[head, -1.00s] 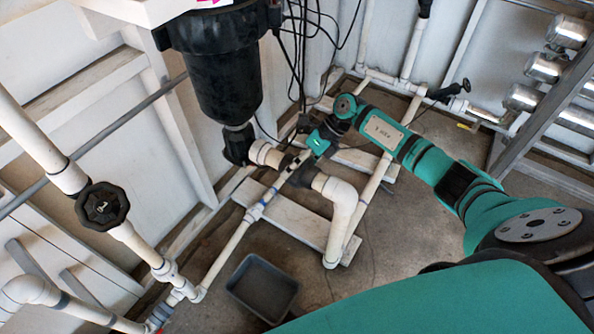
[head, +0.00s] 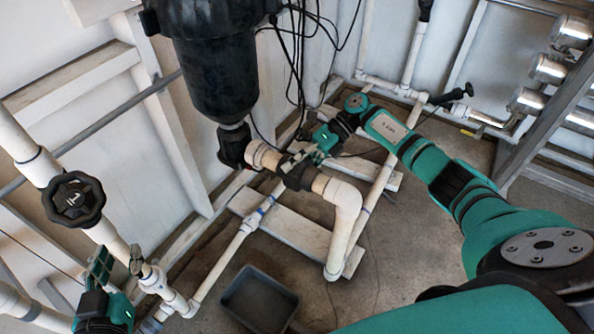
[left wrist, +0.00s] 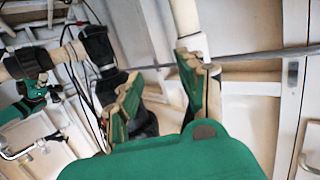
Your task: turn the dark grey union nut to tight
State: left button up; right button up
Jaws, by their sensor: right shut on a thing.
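The dark grey union nut (head: 297,172) sits on the thick white pipe between the black valve and the white elbow. My right gripper (head: 306,160) is shut on the nut from the far side and partly covers it. In the left wrist view, the right gripper (left wrist: 36,88) shows at the far left beside the dark nut (left wrist: 26,64). My left gripper (head: 118,262) is at the lower left of the head view, near a thin white pipe and well away from the nut. Its fingers stand apart in the left wrist view (left wrist: 163,92), with nothing visibly held.
A black filter housing (head: 213,65) hangs above the black valve (head: 234,147). A black handwheel (head: 74,199) is just above my left gripper. A grey tray (head: 258,298) lies on the floor. Steel cylinders (head: 547,68) stand at the right. Some floor around the tray is clear.

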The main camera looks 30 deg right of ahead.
pick_arm(q)
jog(key=shift+w+d+r+t+h, duration=0.2)
jog(key=shift+r+t, duration=0.3)
jog(key=shift+r, duration=0.25)
jog(key=shift+w+d+r+t+h, duration=0.15)
jog(key=shift+r+t, duration=0.35)
jog(key=shift+r, duration=0.25)
pick_arm(e)
jog(key=shift+d, duration=0.15)
jog(key=shift+f, duration=0.1)
pick_arm(q)
jog(key=shift+d, duration=0.1)
pick_arm(e)
jog(key=o, duration=1)
jog(key=shift+c, duration=0.2)
jog(key=shift+d+r, duration=0.25)
jog(key=shift+d, duration=0.1)
jog(key=v, duration=1.1)
jog(key=shift+d, duration=0.35)
jog(key=shift+w+f, duration=0.1)
jog(key=shift+f, duration=0.05)
